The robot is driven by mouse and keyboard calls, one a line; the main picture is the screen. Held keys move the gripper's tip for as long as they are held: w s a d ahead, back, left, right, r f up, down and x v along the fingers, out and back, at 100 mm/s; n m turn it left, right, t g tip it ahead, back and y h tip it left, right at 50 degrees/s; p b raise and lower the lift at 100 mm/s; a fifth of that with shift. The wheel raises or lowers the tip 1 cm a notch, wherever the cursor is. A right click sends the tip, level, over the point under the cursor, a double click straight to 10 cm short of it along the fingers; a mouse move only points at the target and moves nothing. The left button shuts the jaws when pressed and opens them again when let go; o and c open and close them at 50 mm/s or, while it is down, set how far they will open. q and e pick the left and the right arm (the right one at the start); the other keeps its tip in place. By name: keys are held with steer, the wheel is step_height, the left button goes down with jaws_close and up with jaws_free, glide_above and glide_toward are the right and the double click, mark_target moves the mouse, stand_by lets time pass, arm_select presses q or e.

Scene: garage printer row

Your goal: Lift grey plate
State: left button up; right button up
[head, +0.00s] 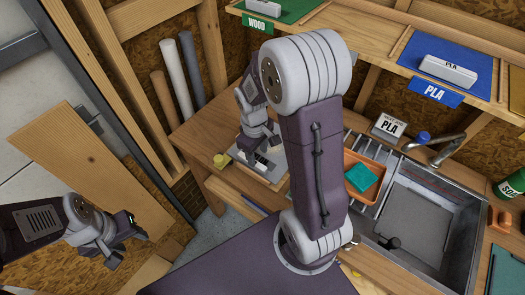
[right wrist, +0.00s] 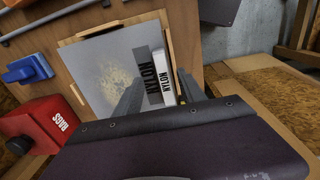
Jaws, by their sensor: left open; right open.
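The grey plate (right wrist: 108,72) lies in a wooden frame on the wooden bench in the right wrist view, with pale yellow specks on its surface. A white block marked NYLON (right wrist: 166,78) is at its right side, beside a dark strip with the same word. My right gripper (right wrist: 158,98) is open, its two fingers over the plate's near right part. I cannot tell whether they touch it. In the head view the right gripper (head: 262,156) is above the bench and hides most of the plate. My left gripper (head: 128,236) is open and empty at the lower left, away from the bench.
A red BAGS box (right wrist: 45,122) and a blue object (right wrist: 27,70) are left of the plate. A yellow knob (head: 220,160) is beside it. Shelves (head: 380,30) run behind.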

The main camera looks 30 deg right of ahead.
mark_target(257, 164)
steer(key=shift+w+f, duration=0.35)
steer(key=shift+f, duration=0.25)
steer(key=f, duration=0.4)
steer(key=shift+s+a, duration=0.2)
steer(key=shift+s, duration=0.05)
steer(key=shift+w+f, duration=0.2)
steer(key=shift+f, duration=0.05)
steer(key=shift+s, duration=0.1)
jaws_close()
